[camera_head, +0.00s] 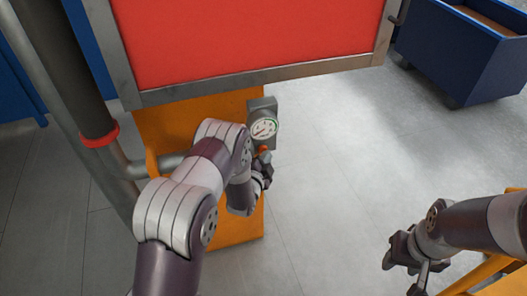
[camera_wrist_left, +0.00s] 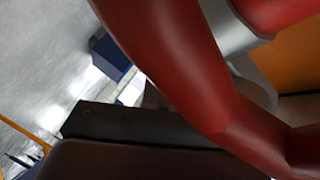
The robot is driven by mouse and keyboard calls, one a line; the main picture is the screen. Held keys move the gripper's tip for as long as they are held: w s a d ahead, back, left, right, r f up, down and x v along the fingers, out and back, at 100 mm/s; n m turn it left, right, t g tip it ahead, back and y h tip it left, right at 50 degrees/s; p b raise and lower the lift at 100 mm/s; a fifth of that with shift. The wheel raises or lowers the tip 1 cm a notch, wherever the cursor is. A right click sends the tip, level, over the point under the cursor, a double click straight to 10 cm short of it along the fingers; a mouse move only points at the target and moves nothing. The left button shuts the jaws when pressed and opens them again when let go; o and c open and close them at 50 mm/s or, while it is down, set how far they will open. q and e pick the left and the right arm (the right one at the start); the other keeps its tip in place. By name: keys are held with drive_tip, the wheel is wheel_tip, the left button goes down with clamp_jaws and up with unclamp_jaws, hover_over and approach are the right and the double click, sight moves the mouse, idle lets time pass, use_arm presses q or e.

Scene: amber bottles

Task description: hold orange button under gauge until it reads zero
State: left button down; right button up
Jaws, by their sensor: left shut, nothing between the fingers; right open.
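The round white gauge (camera_head: 264,128) sits in a grey housing on the side of the orange stand. Its needle and marks are too small to read. The orange button (camera_head: 264,150) is a small knob just below the gauge. My left gripper (camera_head: 265,164) is shut and empty, with its tips right at the button's underside; I cannot tell whether they press it. My right gripper (camera_head: 404,270) is open and empty at lower right, far from the gauge. In the left wrist view, neither gauge nor button can be made out.
A large red panel in a grey frame (camera_head: 245,80) stands above the orange stand (camera_head: 235,232). A dark pipe with a red band (camera_head: 100,136) runs at left. A blue bin (camera_head: 455,50) stands at back right. Grey floor between is clear. A red curved piece (camera_wrist_left: 190,70) fills the wrist view.

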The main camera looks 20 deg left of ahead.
use_arm(q)
drive_tip(key=shift+s+d, duration=0.45)
drive_tip(key=shift+s, duration=0.2)
drive_tip(key=s+d, duration=0.1)
drive_tip(key=s+d+p, duration=0.1)
drive_tip(key=s, duration=0.2)
drive_tip(key=shift+s+d, duration=0.1)
drive_tip(key=shift+d, duration=0.3)
